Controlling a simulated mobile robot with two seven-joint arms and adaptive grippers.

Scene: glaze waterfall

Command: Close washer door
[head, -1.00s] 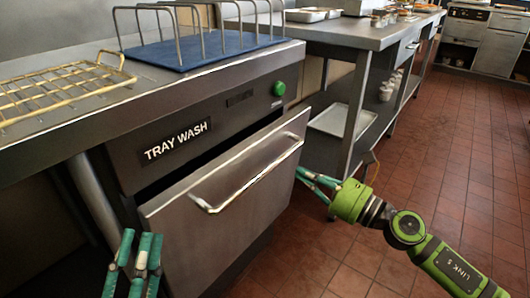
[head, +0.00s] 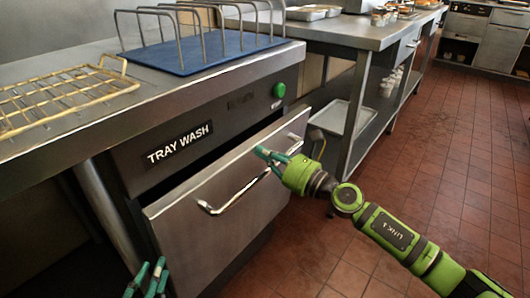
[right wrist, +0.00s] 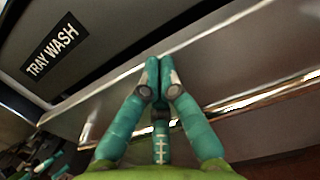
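The washer door (head: 190,228) is a grey metal panel with a bar handle (head: 228,200), tilted outward at the top, with a dark gap between it and the "TRAY WASH" front (head: 225,125). My right gripper (head: 260,152) is at the door's outer face, near its upper edge and the right end of the handle. In the right wrist view its teal fingers (right wrist: 158,65) are together with nothing between them, over the door; contact is unclear. My left gripper (head: 150,270) is low at the left, in front of the door; its fingertips show slightly apart.
A wire rack (head: 65,95) and a blue mat (head: 195,52) with metal hoops lie on the counter above. A green button (head: 279,90) is on the washer front. A steel table (head: 345,38) stands to the right. Red tiled floor (head: 440,180) is clear at right.

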